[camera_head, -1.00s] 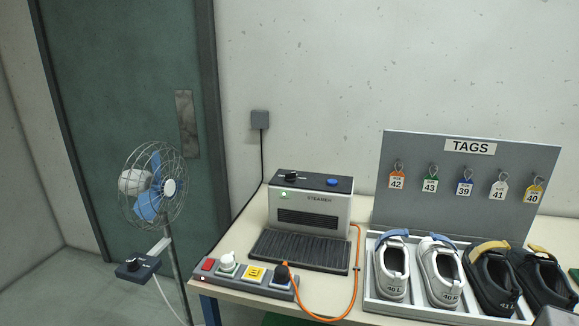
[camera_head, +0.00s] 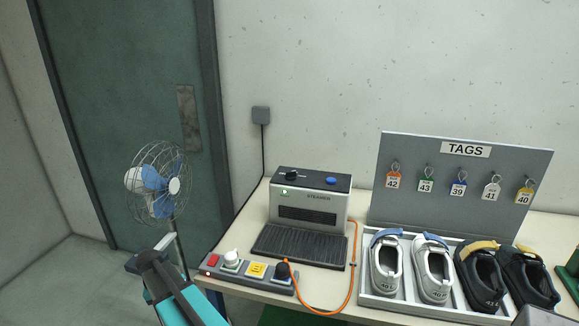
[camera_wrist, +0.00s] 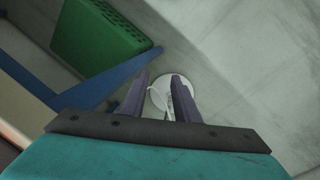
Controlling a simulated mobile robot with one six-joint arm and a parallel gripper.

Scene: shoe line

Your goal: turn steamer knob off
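The steamer (camera_head: 310,205) is a grey box with a dark top panel, standing on the table behind a ribbed black mat. Its black knob (camera_head: 291,175) sits on the left of the top panel, with a light mark that seems to point right. A small green light (camera_head: 285,191) glows on its front, and a blue button (camera_head: 331,180) is right of the knob. In the wrist view my gripper (camera_wrist: 160,80) is open and empty, its fingers pointing down toward the floor. My teal arm shows at the lower left of the head view, apart from the steamer.
A power strip (camera_head: 247,278) with a lit red switch, white plug and orange-corded black plug lies at the table's front-left. A fan (camera_head: 157,185) stands left. A shoe tray (camera_head: 400,306) and TAGS board (camera_head: 461,175) are right. A green crate (camera_wrist: 95,35) is on the floor.

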